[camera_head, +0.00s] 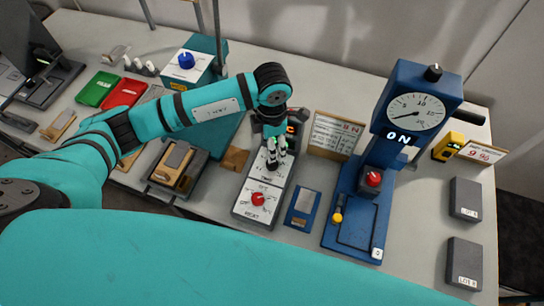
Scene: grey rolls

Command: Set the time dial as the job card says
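A light grey control box (246,212) stands near the table's middle, with a red knob (258,199) on its front part and a small lit display (292,128) at its far end. My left gripper (274,162) points down over the box's middle, between display and red knob. Its fingers are at or just above a dark dial there, which they largely hide. I cannot tell whether they touch or grip it. A white card with lines of print (336,132) stands behind the box to the right; its text is too small to read. My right gripper is out of view.
A blue press (358,205) with a round gauge (414,112) and "ON" display stands right of the box. A blue plate (302,207) lies between them. Dark grey blocks (465,199) lie at right. Green (97,89) and red (124,93) trays lie at left.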

